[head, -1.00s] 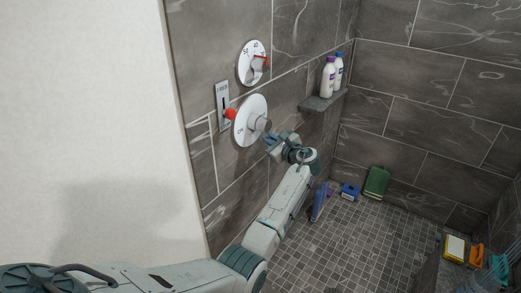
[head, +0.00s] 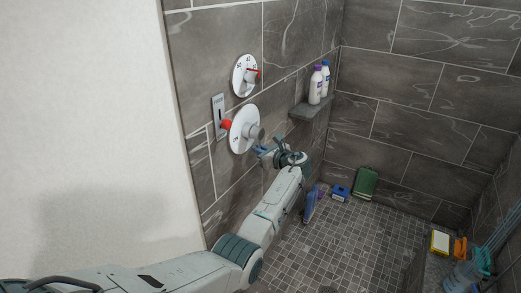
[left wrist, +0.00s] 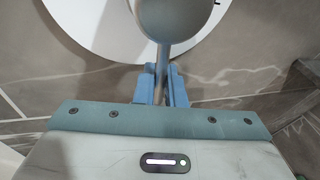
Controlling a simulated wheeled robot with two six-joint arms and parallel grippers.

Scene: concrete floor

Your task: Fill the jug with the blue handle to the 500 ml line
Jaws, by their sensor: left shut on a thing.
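My left gripper (head: 262,150) is at the lower shower valve, a white disc (head: 240,139) with a grey knob (head: 255,132) on the wall. In the left wrist view its blue fingers (left wrist: 160,88) are shut on the thin grey lever (left wrist: 161,60) that comes down from the knob. A bluish translucent container (head: 462,277) with a teal part stands at the bottom right, partly cut off; I cannot tell if it is the jug, and no 500 ml line is readable. An upper white dial (head: 245,75) has a red pointer and figures. My right gripper is not in view.
A red knob (head: 226,125) sits at the disc's left. A grey corner shelf (head: 311,109) holds two bottles. A green container (head: 365,184), blue items and a blue-purple bottle (head: 311,203) stand near the walls. A yellow box (head: 440,242) is at right. Mid-floor is clear.

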